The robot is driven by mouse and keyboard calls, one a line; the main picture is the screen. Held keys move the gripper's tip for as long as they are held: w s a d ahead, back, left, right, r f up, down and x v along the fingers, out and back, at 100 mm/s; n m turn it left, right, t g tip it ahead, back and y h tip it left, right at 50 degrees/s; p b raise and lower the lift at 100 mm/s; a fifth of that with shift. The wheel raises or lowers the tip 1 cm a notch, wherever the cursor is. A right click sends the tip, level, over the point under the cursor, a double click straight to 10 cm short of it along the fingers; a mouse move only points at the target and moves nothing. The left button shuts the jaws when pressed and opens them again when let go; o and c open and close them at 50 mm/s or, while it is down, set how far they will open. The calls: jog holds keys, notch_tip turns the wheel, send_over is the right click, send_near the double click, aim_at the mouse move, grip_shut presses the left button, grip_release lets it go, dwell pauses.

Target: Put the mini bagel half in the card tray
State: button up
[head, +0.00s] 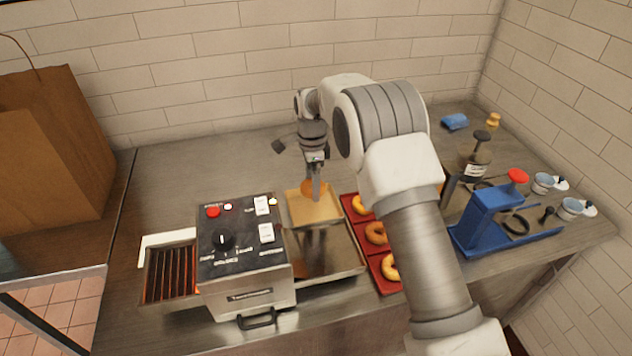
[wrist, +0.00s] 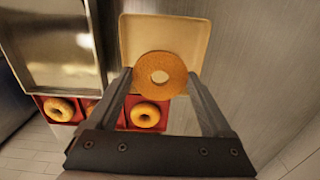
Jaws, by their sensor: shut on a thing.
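The card tray (wrist: 193,38) is a shallow tan square tray, seen behind the bagel half in the wrist view. In the head view my gripper (head: 316,190) points down over the card tray (head: 325,212), with the bagel half (head: 307,187) partly hidden by the fingers. I cannot tell whether the bagel half touches the tray.
A red tray (head: 366,247) with several bagels is right of the card tray. A metal pan (head: 340,262) and a toaster (head: 245,260) with a wire rack (head: 170,275) stand in front. A blue device (head: 495,215) is at right.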

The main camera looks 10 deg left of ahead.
aim_at(313, 209)
jog(key=shift+w+f, duration=0.15)
jog(key=shift+f, duration=0.35)
jog(key=shift+w+f, duration=0.15)
jog(key=shift+f, duration=0.35)
jog(key=shift+f+b, duration=1.45)
jog(key=shift+f, duration=1.2)
jog(key=o, duration=1.2)
jog(key=shift+r, duration=0.15)
jog(key=shift+r+p, duration=1.8)
jog(key=shift+r, duration=1.6)
